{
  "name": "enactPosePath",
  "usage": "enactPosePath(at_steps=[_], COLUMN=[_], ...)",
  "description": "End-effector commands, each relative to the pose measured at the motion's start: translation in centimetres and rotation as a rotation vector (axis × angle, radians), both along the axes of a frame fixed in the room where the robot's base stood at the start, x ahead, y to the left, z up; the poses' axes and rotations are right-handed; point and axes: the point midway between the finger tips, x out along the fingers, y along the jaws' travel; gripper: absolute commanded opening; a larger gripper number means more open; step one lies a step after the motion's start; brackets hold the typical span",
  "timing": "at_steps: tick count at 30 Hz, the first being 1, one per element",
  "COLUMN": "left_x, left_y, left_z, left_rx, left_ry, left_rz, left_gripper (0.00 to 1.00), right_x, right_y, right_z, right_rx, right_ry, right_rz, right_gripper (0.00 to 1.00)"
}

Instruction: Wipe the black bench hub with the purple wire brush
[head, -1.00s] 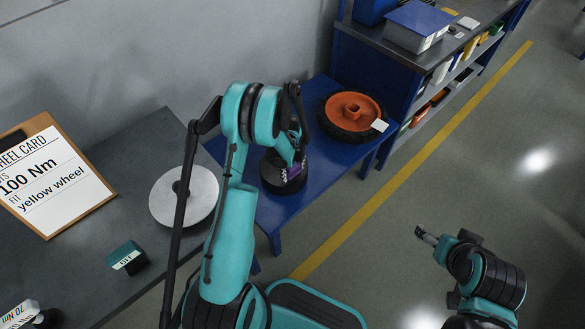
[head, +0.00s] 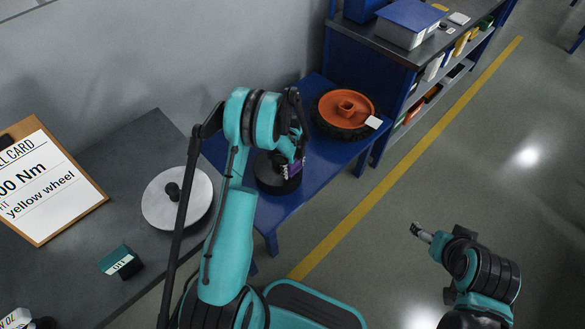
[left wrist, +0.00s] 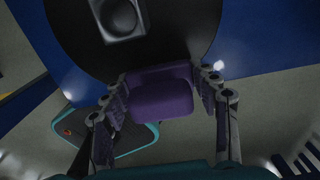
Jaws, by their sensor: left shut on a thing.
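The black bench hub (head: 267,180) is a round black disc on the blue bench, partly hidden by my left arm in the head view. In the left wrist view, a wide black disc with a square grey metal centre (left wrist: 120,18) fills the top. My left gripper (head: 294,160) is over the hub's right part, shut on the purple wire brush (head: 292,170). The brush's purple block (left wrist: 160,95) sits between the fingers in the left wrist view, at the disc's edge. I cannot tell whether its bristles touch the hub. My right gripper (head: 422,232) hangs over the floor, its jaws unclear.
An orange wheel with a black tyre (head: 346,108) lies on the blue bench (head: 305,205) beyond the hub. The grey table at left holds a silver disc (head: 160,205), a wheel card (head: 50,185) and a green block (head: 121,262). A blue shelf stands behind right.

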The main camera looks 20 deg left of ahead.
Motion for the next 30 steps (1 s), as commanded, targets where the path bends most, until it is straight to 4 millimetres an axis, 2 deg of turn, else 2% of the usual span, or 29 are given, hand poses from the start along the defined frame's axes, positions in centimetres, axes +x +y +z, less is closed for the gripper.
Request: enactPosePath(at_steps=[24, 30], left_x=[-0.03, -0.69], left_y=[0.01, 0.3], left_z=[-0.55, -0.46], left_rx=[0.0, 0.0], left_ry=[0.0, 0.0], left_rz=[0.0, 0.001], left_gripper=[0.37, 0.37], right_x=[0.0, 0.0], right_y=[0.0, 0.0], right_z=[0.0, 0.0], right_rx=[0.0, 0.0], right_ry=[0.0, 0.0], right_rz=[0.0, 0.0], right_gripper=[0.79, 0.79])
